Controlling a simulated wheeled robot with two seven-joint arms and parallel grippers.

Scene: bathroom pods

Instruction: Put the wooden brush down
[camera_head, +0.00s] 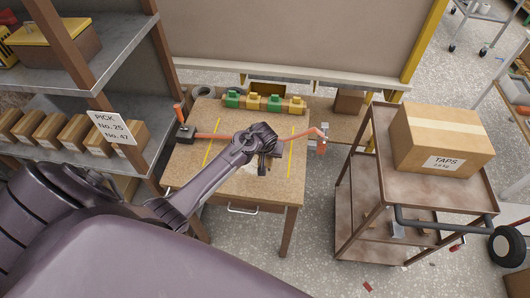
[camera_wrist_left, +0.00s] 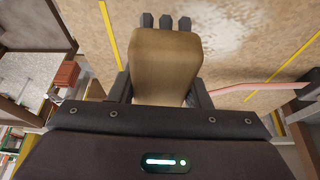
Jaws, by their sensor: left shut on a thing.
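My left gripper (camera_head: 266,158) is over the wooden workbench (camera_head: 232,195), right of its middle in the head view. It is shut on the wooden brush (camera_wrist_left: 165,62), a plain tan-brown block that fills the space between the dark fingers in the left wrist view. Several dark prongs show past its far end. In the head view the brush is mostly hidden by the gripper. I cannot tell whether the brush touches the bench top. My right gripper is in neither view.
A reddish pipe (camera_head: 212,136) crosses the bench behind the gripper. Yellow lines (camera_head: 212,142) mark both sides. Yellow and green pieces (camera_head: 254,101) stand along the back edge. A cart (camera_head: 385,183) with a cardboard box (camera_head: 440,139) stands right. The front of the bench is clear.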

